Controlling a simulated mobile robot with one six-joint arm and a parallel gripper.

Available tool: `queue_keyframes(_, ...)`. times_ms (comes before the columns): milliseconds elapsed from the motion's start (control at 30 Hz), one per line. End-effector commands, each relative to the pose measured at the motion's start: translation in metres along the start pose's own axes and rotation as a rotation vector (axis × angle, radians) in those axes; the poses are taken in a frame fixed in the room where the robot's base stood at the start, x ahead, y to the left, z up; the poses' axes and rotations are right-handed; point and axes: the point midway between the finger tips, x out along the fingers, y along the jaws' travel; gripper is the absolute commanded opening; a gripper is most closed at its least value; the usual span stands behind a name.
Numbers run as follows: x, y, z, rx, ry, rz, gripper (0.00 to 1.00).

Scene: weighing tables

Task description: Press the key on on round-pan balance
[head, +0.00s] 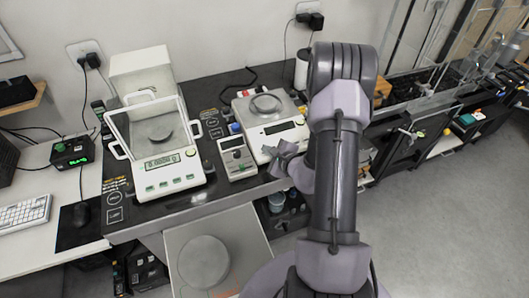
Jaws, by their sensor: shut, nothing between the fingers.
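A white balance with a round metal pan (266,104) stands on the dark table, just left of my arm. Its display and front panel (281,128) face me, and the lower right of the front is partly hidden by my gripper. The keys are too small to tell apart, and I cannot tell which one is the on key. My gripper (279,153) is shut and empty at the balance's front edge. I cannot tell whether it touches the balance.
A small grey device with a screen (237,157) stands left of the gripper. Further left is a white balance with a glass shield (162,168).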

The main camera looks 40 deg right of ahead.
Motion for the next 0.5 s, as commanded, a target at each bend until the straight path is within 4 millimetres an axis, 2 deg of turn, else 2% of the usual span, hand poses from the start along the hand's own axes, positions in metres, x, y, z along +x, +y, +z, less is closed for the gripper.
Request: queue_keyframes(500, 0.0061, 0.0043, -0.0045, 0.001, 0.0, 0.0, 0.0)
